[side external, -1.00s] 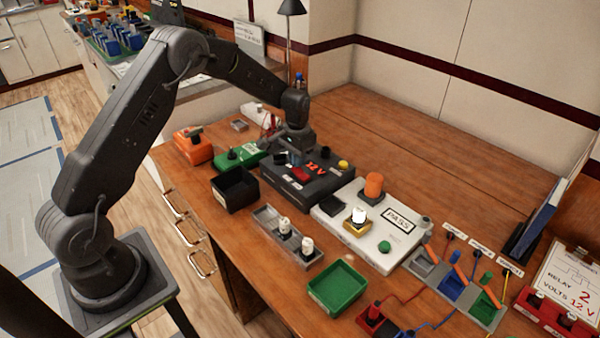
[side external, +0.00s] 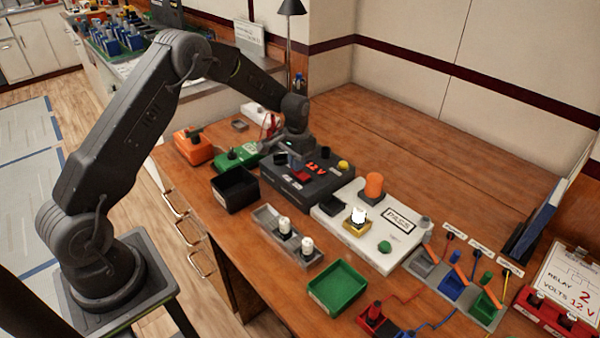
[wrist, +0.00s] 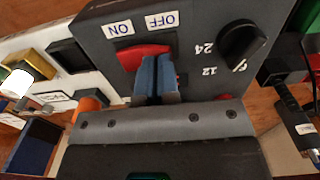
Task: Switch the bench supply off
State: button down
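The bench supply (side external: 318,188) is a dark grey box with a red "12 V" readout on top. In the wrist view its panel (wrist: 200,18) shows a red rocker switch (wrist: 140,52) between ON and OFF labels, which appear upside down. A black knob (wrist: 241,42) stands beside marks 24 and 12. My gripper (wrist: 157,62) has its two blue fingers close together with a thin gap and nothing between them.
A white test unit (side external: 335,213) marked PASS adjoins the supply on the right. A black bin (side external: 234,190), a green unit (side external: 238,157) and an orange unit (side external: 193,147) stand to the left. A green tray (side external: 338,287) lies in front. The table behind is clear.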

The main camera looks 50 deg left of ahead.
jog(key=shift+f, duration=0.3)
jog(key=shift+r, duration=3.55)
jog(key=s+d+r+t, duration=0.1)
jog(key=s+d+r, duration=0.3)
jog(key=s+r, duration=0.3)
jog(key=s+d+r+t, duration=0.2)
jog(key=s+d+r, duration=0.25)
jog(key=r, duration=0.55)
jog(key=s+d+r+t, duration=0.1)
jog(key=s+d, duration=0.1)
jog(key=s, duration=0.8)
jog(key=s+d+r+t, duration=0.1)
jog(key=s+d, duration=0.1)
jog(key=s, duration=0.7)
jog(key=shift+s+d+t, duration=0.15)
jog(key=shift+s+t, duration=0.15)
jog(key=shift+s, duration=0.05)
